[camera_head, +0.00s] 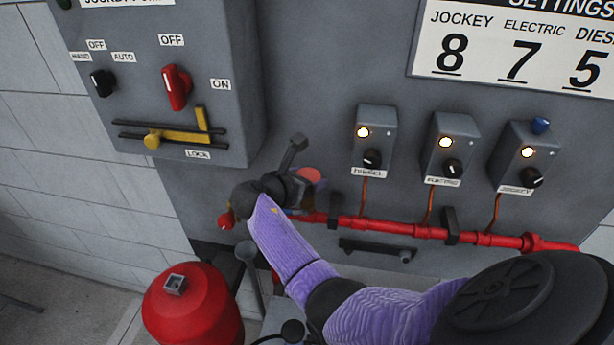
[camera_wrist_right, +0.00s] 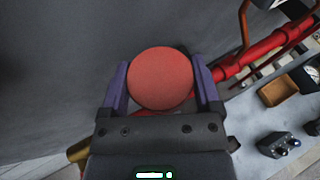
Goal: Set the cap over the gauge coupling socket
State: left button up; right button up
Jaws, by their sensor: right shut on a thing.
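A round, flat-faced red cap (camera_wrist_right: 160,78) is held between the two purple fingers of my right gripper (camera_wrist_right: 161,84). Its face fills most of the gap between the fingers in the right wrist view. In the head view the cap (camera_head: 310,174) shows beyond my right wrist, in front of the grey panel, above the left part of the red pipe; my right gripper (camera_head: 305,184) is partly hidden by its own wrist. I cannot pick out the gauge coupling socket with certainty; the arm covers the pipe's left end. My left gripper is not in view.
The red pipe (camera_head: 378,226) runs along the panel below three switch boxes (camera_head: 375,138). A dark bracket (camera_head: 375,248) sits under it. A grey control box (camera_head: 165,85) juts out at upper left. A red tank (camera_head: 190,308) stands at lower left.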

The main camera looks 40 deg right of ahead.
jog(key=shift+f+b, duration=0.55)
jog(key=shift+f, duration=0.6)
dwell(0.4)
jog(key=o, duration=1.2)
jog(key=shift+c, duration=0.2)
jog(key=p+v, duration=0.1)
jog(key=v, duration=0.9)
jog(key=shift+f, duration=0.1)
